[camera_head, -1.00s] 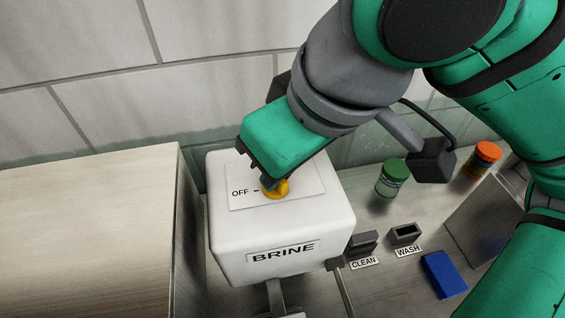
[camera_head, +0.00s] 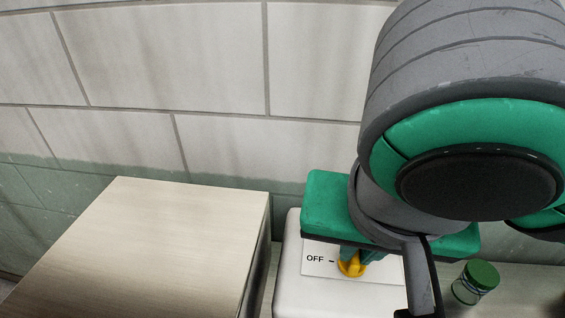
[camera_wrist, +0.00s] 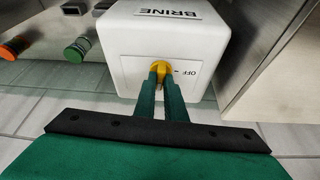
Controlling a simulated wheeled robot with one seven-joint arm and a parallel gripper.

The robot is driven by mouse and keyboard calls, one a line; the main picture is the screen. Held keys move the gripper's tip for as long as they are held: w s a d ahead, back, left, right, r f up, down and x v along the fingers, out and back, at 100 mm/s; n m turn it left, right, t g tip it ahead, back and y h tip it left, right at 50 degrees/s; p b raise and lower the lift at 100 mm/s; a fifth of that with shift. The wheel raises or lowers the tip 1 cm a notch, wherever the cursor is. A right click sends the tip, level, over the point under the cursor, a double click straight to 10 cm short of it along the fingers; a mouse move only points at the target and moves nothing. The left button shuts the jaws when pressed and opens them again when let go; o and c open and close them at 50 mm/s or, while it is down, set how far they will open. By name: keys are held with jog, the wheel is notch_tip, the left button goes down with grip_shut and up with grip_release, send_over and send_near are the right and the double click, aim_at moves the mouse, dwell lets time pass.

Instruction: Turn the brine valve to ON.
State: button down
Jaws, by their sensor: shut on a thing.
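The brine unit is a white box (camera_head: 290,275) labelled BRINE, and it also fills the top middle of the wrist view (camera_wrist: 125,55). The yellow valve knob (camera_head: 351,268) sits on its plate (camera_head: 312,268), close to the OFF mark. My gripper (camera_wrist: 160,80) is shut on the yellow knob, with its green fingers on either side of it. In the head view the fingers and my wrist hide part of the knob and the right of the plate. No ON mark is visible.
A pale box-like cabinet (camera_head: 150,240) stands left of the brine unit. A green-lidded jar (camera_head: 476,282) stands to the right. An orange-lidded jar (camera_wrist: 12,48) shows in the wrist view. A tiled wall (camera_head: 200,60) rises behind.

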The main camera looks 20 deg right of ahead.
jog(key=shift+d, duration=0.1)
dwell(0.3)
jog(key=c, duration=1.8)
grip_release()
jog(key=shift+v, duration=3.8)
